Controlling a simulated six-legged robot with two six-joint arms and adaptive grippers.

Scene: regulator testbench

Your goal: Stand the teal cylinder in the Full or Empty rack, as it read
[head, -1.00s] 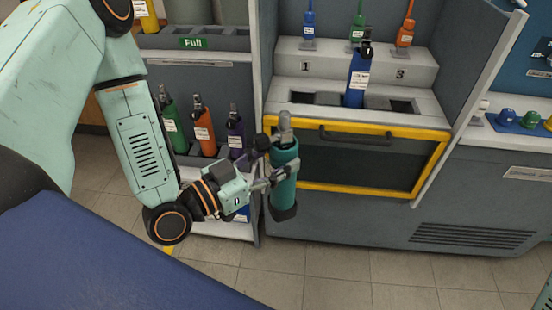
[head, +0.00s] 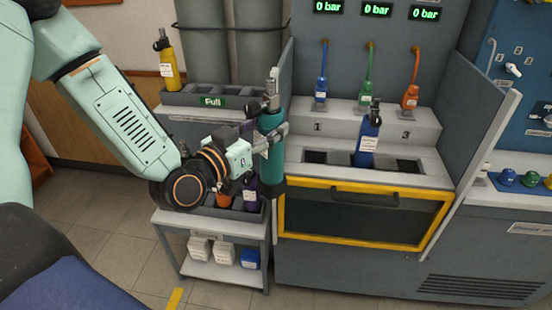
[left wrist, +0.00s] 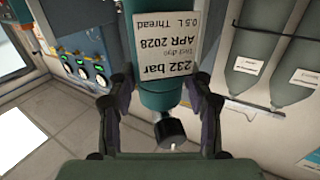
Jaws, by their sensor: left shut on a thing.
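The teal cylinder (head: 270,165) stands upright in the air, valve up, in front of the left edge of the test bench. My left gripper (head: 274,137) is shut around its upper body. In the left wrist view the teal cylinder (left wrist: 158,92) carries a white label reading "232 bar", "APR 2028", "0.5 L Thread", upside down there. The Full rack (head: 178,98) is on the upper shelf at left, with a yellow cylinder (head: 166,65) at its left end. A lower rack (head: 257,208) holds orange and purple cylinders, partly hidden by my arm; its label is hidden. My right gripper is out of view.
A blue cylinder (head: 368,140) stands in the bench's middle slot, with empty slots on both sides. Three displays (head: 377,10) read 0 bar. A yellow-framed drawer (head: 365,215) is below. Small boxes (head: 223,252) sit on the bottom shelf. Large grey tanks (head: 230,55) stand behind the Full rack.

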